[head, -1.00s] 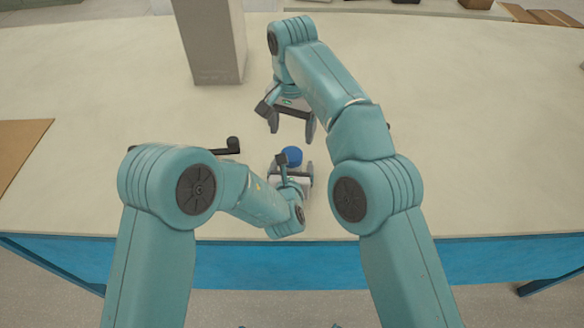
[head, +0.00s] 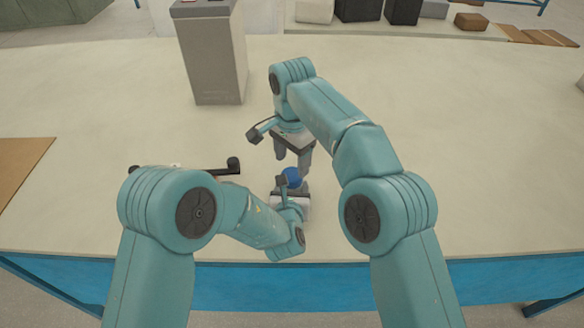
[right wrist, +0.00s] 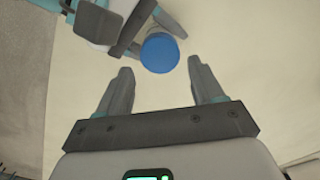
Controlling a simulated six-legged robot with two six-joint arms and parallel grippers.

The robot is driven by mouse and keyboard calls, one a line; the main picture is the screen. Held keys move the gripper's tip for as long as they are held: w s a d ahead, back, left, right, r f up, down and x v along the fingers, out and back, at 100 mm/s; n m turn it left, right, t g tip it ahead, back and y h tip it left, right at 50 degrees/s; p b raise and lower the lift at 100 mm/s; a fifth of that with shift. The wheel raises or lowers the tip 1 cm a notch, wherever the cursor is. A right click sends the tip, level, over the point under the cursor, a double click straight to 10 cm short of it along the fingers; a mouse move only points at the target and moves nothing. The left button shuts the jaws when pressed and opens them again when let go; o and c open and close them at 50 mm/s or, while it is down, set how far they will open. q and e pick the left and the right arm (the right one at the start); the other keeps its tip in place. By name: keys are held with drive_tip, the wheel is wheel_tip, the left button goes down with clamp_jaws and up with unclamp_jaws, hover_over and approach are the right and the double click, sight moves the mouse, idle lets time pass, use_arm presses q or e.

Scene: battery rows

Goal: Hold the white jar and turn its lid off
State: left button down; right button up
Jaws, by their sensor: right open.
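The jar's blue lid (head: 291,177) shows near the table's front edge, and it also shows in the right wrist view (right wrist: 160,53). The jar's white body is mostly hidden by the lid and my left gripper. My left gripper (right wrist: 150,22) is at the jar, one finger on either side just behind the lid; whether its fingers press on the jar is unclear. My right gripper (head: 292,159) is open and empty, pointing down at the lid from the far side. In the right wrist view its fingertips (right wrist: 160,68) stand apart, with the lid beyond them.
A tall grey box (head: 220,65) stands at the back left of the table (head: 460,140). A dark handle-like bar (head: 200,170) lies left of the jar. A brown board (head: 18,165) is at the left edge. The table's right side is clear.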

sight(292, 175)
drive_tip(key=shift+f, duration=2.4)
drive_tip(key=c, duration=0.9)
drive_tip(key=n, duration=0.3)
drive_tip(key=shift+n, duration=0.4)
drive_tip(key=n, duration=0.9)
drive_tip(key=shift+n, duration=0.4)
drive_tip(key=n, duration=0.3)
